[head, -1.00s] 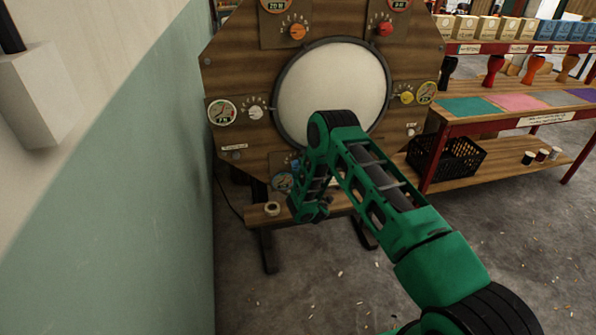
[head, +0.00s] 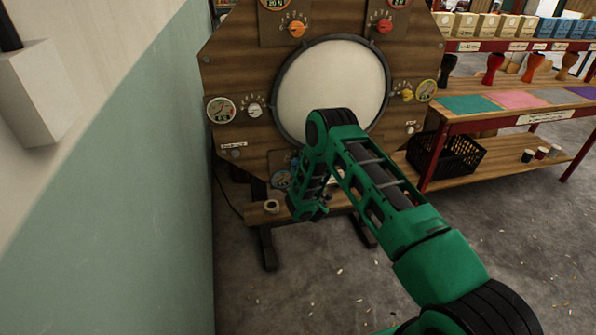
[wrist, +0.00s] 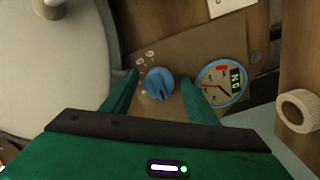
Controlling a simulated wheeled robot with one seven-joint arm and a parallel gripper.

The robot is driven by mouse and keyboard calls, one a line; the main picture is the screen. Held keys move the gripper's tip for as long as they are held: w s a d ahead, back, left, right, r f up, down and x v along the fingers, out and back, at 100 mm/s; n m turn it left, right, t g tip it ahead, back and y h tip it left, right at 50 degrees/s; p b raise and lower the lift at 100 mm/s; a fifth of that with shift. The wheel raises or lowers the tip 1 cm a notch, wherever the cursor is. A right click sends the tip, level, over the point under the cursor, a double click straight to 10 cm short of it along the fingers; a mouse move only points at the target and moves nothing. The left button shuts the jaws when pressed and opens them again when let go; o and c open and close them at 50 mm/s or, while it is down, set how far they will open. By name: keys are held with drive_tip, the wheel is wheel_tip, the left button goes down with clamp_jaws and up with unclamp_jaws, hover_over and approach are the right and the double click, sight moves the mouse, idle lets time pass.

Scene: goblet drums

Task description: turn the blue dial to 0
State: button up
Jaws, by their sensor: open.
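The blue dial (wrist: 159,82) sits on a brown panel in the wrist view, with small white numbers around its left side. Its numbers are too blurred to read surely, and I cannot tell which one it is set to. A blue-rimmed gauge (wrist: 222,84) is just right of it. My gripper (wrist: 160,76) is open, with one green finger on each side of the dial; I cannot tell whether they touch it.
The wooden board carries a large round drumhead (head: 330,92), an orange dial (head: 296,29), a red dial (head: 384,26), a white dial (head: 254,110) and a yellow dial (head: 407,95). A green-and-white wall (head: 110,190) stands close on the left. A pale roll (wrist: 298,110) is right of the gauge.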

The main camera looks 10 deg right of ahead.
drive_tip(key=s, duration=1)
drive_tip(key=shift+s, duration=0.25)
drive_tip(key=shift+d, duration=0.1)
idle(0.5)
